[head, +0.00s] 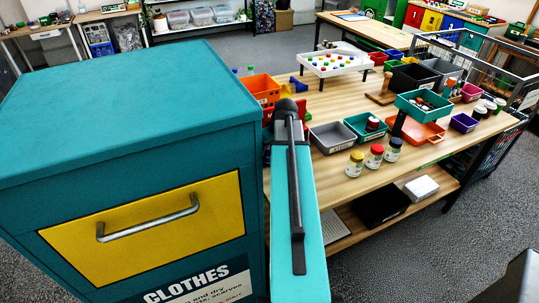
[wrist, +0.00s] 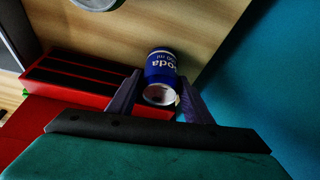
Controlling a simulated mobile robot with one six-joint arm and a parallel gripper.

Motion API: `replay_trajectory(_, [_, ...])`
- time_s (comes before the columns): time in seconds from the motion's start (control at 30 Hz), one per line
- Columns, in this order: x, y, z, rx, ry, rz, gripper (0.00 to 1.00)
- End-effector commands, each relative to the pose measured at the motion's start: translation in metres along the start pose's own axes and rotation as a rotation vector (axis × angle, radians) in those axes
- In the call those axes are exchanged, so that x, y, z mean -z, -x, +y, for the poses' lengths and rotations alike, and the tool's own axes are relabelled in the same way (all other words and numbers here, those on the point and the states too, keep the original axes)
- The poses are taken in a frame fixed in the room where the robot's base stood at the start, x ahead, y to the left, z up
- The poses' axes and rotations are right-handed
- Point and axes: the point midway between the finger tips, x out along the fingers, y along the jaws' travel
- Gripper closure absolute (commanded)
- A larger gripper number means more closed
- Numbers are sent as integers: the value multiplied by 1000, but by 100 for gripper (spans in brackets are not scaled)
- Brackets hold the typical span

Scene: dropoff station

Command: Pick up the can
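A blue can (wrist: 160,70) with white "soda" lettering and a pale metal end shows in the wrist view, on or against a wooden surface. My gripper (wrist: 160,78) has its two dark purple fingers apart, one on each side of the can near its metal end. A narrow gap appears between the fingers and the can. I cannot tell whether the can stands or lies. In the head view I cannot make out the can or my gripper's fingers; my teal arm reaches toward the table there.
A red box with dark slots (wrist: 85,78) lies left of the gripper, close to the left finger. A blue panel (wrist: 255,85) rises at right. In the head view a teal clothes cabinet (head: 110,120) stands left; the wooden table (head: 345,100) holds trays, bins and jars.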

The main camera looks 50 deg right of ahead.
Motion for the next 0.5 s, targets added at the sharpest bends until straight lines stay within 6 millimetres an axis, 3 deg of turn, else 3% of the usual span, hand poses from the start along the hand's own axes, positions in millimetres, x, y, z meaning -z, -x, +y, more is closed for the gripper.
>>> replay_trajectory(0.03, [0, 0, 0, 0, 0, 0, 63])
replay_trajectory(0.13, [0, 0, 0, 0, 0, 0, 80])
replay_trajectory(0.5, [1, 1, 0, 0, 1, 0, 81])
